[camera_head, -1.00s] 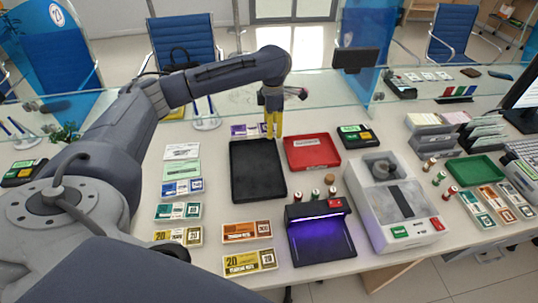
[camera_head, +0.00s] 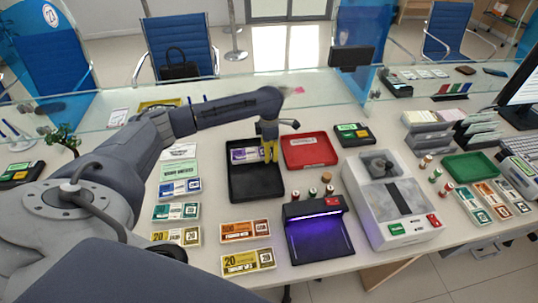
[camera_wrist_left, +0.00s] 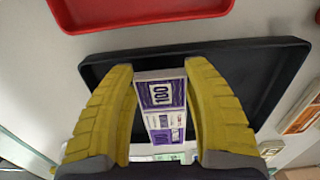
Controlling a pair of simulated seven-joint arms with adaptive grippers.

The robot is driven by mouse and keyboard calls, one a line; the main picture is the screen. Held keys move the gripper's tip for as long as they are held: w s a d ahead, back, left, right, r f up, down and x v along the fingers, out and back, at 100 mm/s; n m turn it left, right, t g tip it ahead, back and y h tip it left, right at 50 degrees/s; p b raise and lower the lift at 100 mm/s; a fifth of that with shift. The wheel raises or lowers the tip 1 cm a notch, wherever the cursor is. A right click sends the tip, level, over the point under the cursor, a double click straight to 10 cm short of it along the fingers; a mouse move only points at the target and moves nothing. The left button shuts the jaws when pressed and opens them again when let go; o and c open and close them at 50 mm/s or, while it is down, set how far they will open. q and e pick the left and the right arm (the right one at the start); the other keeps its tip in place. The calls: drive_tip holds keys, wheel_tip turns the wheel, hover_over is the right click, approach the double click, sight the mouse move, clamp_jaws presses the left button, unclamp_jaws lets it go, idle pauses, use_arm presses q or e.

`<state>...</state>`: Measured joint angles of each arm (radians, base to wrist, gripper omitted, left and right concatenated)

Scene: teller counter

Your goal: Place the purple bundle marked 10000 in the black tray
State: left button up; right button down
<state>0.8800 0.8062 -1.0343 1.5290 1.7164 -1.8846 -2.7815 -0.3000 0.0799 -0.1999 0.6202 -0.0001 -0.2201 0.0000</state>
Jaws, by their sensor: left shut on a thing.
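The purple-and-white bundle (camera_head: 244,155) is over the far part of the black tray (camera_head: 256,190), within its outline in the head view. My left gripper (camera_head: 270,152), with yellow fingers, is shut on the bundle's right end. In the left wrist view the bundle (camera_wrist_left: 160,105) sits between the two fingertips, and a large "100" shows on it; I cannot read a full 10000. The black tray (camera_wrist_left: 225,62) lies behind the fingers there. I cannot tell whether the bundle touches the tray floor. My right gripper is not in view.
A red tray (camera_head: 309,151) stands right of the black tray. A lit purple scanner (camera_head: 320,229), small rollers and a grey machine (camera_head: 396,200) are nearer and right. Several bundles lie left and in front. A glass screen crosses behind. Most of the black tray is bare.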

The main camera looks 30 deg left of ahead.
use_arm(q)
drive_tip(key=shift+f, duration=1.15)
drive_tip(key=shift+f, duration=0.15)
drive_tip(key=o, duration=1.3)
drive_tip(key=shift+r, duration=0.2)
wheel_tip(320, 180, up, 12)
